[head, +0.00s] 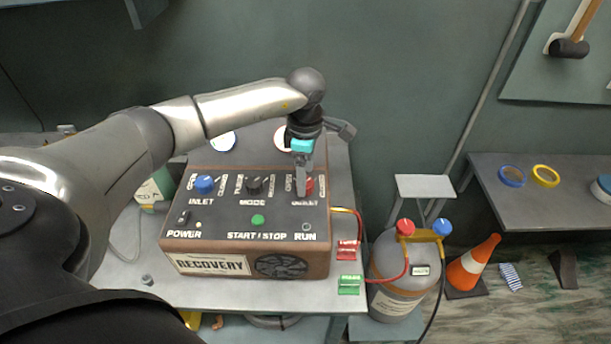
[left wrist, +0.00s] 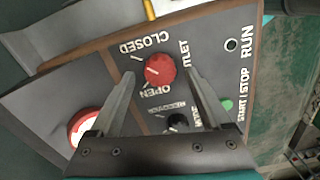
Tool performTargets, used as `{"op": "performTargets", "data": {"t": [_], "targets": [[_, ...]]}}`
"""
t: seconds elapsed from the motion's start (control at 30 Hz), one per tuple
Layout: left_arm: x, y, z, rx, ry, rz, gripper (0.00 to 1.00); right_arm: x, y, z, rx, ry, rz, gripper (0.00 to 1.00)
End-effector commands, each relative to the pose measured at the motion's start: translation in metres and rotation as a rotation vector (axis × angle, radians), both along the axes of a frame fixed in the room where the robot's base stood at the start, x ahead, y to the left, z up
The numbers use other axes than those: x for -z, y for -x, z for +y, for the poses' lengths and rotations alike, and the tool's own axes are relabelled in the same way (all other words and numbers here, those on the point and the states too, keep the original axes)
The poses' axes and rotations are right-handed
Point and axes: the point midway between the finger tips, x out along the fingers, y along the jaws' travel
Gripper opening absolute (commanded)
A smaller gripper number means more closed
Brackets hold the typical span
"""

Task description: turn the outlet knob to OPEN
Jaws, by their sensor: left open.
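The outlet knob (head: 310,184) is red and sits at the right of the recovery unit's top panel, partly hidden behind my left gripper (head: 301,190) in the head view. In the left wrist view the outlet knob (left wrist: 160,69) shows whole, with the CLOSED label above left and the OPEN label below left. Its white mark points toward the left, and I cannot tell its exact setting. My left gripper (left wrist: 159,77) is open, with one finger on each side of the knob and gaps visible. My right gripper is not in view.
The recovery unit (head: 245,210) also carries a blue inlet knob (head: 204,184), a black mode knob (head: 254,185) and a green start/stop button (head: 257,220). A grey tank (head: 395,290) with red and blue valves stands to the right, near an orange cone (head: 473,264).

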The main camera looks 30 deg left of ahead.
Motion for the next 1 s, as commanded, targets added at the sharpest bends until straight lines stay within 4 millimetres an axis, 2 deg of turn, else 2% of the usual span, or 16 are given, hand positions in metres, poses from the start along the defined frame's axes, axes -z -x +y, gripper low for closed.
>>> {"op": "performTargets", "data": {"t": [0.17, 0.47, 1.0], "targets": [[0.0129, 0.0001, -0.0003, 0.002, 0.000, 0.000, 0.81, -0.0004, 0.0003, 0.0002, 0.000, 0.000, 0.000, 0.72], [0.0145, 0.0000, -0.0003, 0.002, 0.000, 0.000, 0.80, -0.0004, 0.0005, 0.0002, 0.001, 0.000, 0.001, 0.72], [0.0139, -0.0001, -0.0003, 0.001, 0.000, 0.000, 0.20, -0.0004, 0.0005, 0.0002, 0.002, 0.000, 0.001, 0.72]]}}
